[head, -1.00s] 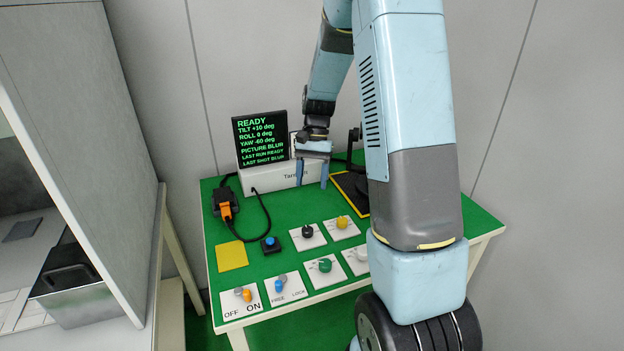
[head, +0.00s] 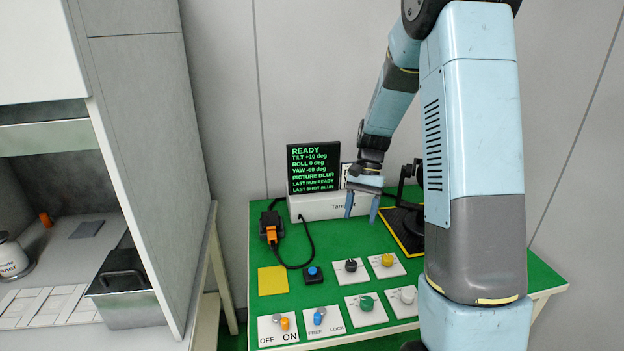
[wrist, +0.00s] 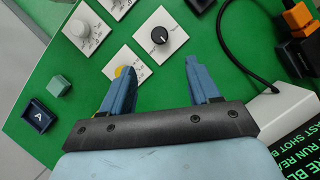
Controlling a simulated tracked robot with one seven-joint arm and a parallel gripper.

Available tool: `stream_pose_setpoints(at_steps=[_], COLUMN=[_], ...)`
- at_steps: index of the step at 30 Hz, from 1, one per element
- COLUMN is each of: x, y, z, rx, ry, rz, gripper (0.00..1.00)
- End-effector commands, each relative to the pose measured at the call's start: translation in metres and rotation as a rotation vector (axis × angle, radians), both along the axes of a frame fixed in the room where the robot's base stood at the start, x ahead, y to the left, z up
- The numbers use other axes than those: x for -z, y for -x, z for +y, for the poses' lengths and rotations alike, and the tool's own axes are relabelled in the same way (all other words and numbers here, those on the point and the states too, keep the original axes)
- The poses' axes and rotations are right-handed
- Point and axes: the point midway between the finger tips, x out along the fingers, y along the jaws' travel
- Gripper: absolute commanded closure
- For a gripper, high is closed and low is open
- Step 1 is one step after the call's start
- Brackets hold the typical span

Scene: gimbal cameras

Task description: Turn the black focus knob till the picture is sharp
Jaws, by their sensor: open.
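The black focus knob (head: 351,265) sits on a white plate on the green table. In the wrist view the black knob (wrist: 159,36) with a white pointer line lies beyond and between my fingertips, apart from them. My gripper (head: 362,207) is open and empty, pointing down above the table behind the knob; its blue fingers also show in the wrist view (wrist: 160,82). The display screen (head: 314,168) at the back reads READY, TILT +10 deg, ROLL 0 deg, YAW -60 deg, PICTURE BLUR, LAST RUN READY and LAST SHOT BLUR.
A yellow knob (head: 387,260), green knob (head: 367,303) and white knob (head: 407,296) sit close to the black one. A blue button (head: 313,272), switches (head: 320,316) and a yellow square (head: 272,281) lie left. A dark gimbal stand (head: 412,190) is partly hidden behind my arm.

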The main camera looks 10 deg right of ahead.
Motion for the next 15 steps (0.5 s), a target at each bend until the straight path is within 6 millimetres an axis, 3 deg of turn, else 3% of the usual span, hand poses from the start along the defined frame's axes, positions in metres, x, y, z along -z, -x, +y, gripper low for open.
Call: stream_pose_setpoints(at_steps=[8,15], x=[0.0,0.0], y=[0.001,0.009], z=[-0.001,-0.011], rx=[0.014,0.198], ry=[0.0,-0.001], rz=[0.0,-0.003], gripper=[0.39,0.39])
